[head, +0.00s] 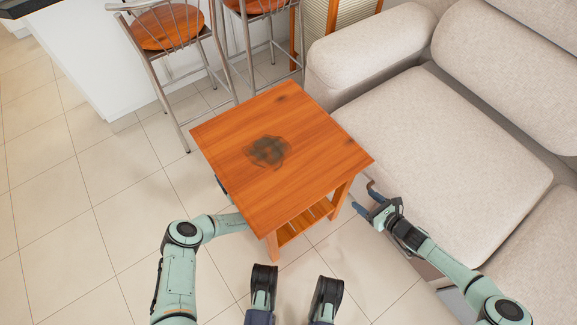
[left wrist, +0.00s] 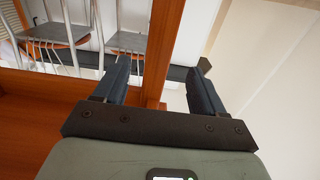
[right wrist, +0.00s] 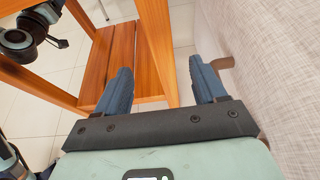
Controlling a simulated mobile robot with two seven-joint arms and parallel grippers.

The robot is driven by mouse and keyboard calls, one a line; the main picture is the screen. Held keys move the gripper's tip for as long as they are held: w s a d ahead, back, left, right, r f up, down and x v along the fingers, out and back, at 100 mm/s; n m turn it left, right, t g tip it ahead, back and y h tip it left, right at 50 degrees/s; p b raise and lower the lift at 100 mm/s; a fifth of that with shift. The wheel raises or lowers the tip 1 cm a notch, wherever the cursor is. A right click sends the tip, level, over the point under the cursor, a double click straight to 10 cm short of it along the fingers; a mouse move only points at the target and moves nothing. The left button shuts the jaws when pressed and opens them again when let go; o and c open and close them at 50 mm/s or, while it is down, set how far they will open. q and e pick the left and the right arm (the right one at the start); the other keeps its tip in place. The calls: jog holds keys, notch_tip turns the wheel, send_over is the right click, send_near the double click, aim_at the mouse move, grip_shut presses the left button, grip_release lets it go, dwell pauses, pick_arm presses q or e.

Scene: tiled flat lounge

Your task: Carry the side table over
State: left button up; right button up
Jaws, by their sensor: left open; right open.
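The orange-brown wooden side table (head: 305,120) stands upright on the tiles in the middle of the head view, with a dark patch on its top and a slatted lower shelf (head: 303,220). My right gripper (head: 366,200) is open just right of the table's right leg (head: 340,198). In the right wrist view, a table leg (right wrist: 158,45) shows between its spread fingers. My left gripper (left wrist: 160,85) is open, and an orange table leg (left wrist: 165,45) shows between its fingers. In the head view it is mostly hidden by the table's left side.
A beige sofa (head: 450,140) stands close on the right, near my right gripper. Metal bar stools (head: 165,28) with wooden seats stand behind the table, beside a white counter (head: 85,45). The tiled floor (head: 60,220) is clear on the left.

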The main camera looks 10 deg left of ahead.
jog(key=shift+w, duration=0.1)
dwell(0.3)
pick_arm(q)
jog(key=x, duration=0.7)
jog(key=shift+w, duration=0.2)
pick_arm(e)
jog(key=x, duration=1.3)
pick_arm(q)
jog(key=shift+a, duration=0.15)
pick_arm(e)
jog(key=shift+w+f, duration=0.1)
pick_arm(q)
grip_shut()
pick_arm(e)
grip_shut()
pick_arm(q)
jog(key=shift+w+a+r, duration=0.1)
jog(key=shift+w+r, duration=0.05)
jog(key=shift+r, duration=0.1)
pick_arm(e)
jog(key=shift+w+a+r, duration=0.1)
jog(key=shift+w+r, duration=0.05)
jog(key=shift+r, duration=0.15)
